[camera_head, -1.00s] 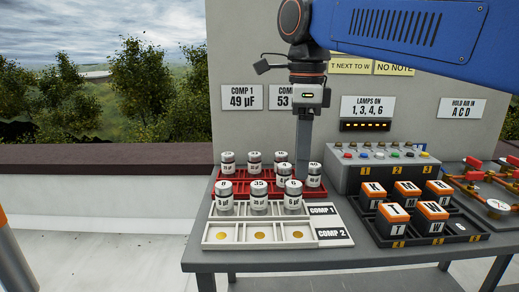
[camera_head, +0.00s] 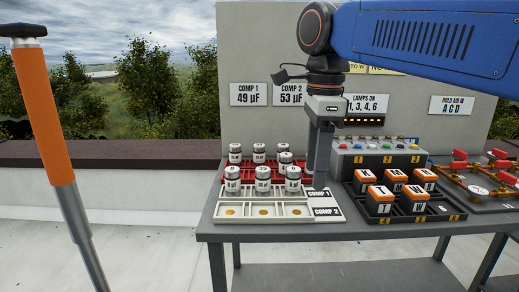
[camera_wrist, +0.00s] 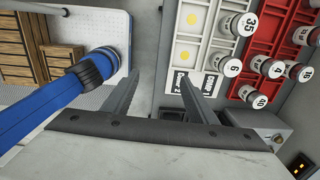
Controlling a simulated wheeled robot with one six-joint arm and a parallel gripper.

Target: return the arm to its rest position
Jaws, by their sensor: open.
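My gripper (camera_head: 320,180) points down, open and empty, in the head view. It overlaps the right end of the capacitor trays in the picture. In the wrist view its two fingers (camera_wrist: 155,85) stand apart with nothing between them. The white tray (camera_head: 230,219) has capacitors in its back row, and its front row shows empty slots with yellow discs. The red tray (camera_head: 222,172) behind it also holds capacitors; its right end is partly hidden by my gripper. In the wrist view the white tray (camera_wrist: 203,32) lies to the right of the fingers.
A grey lamp box (camera_head: 348,160) with buttons stands right of my gripper. A dark tray (camera_head: 445,206) of lettered black-and-orange blocks is before it; red-handled valves (camera_head: 470,164) are farther right. A panel (camera_head: 235,50) with labels rises behind. An orange post (camera_head: 42,115) stands at left.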

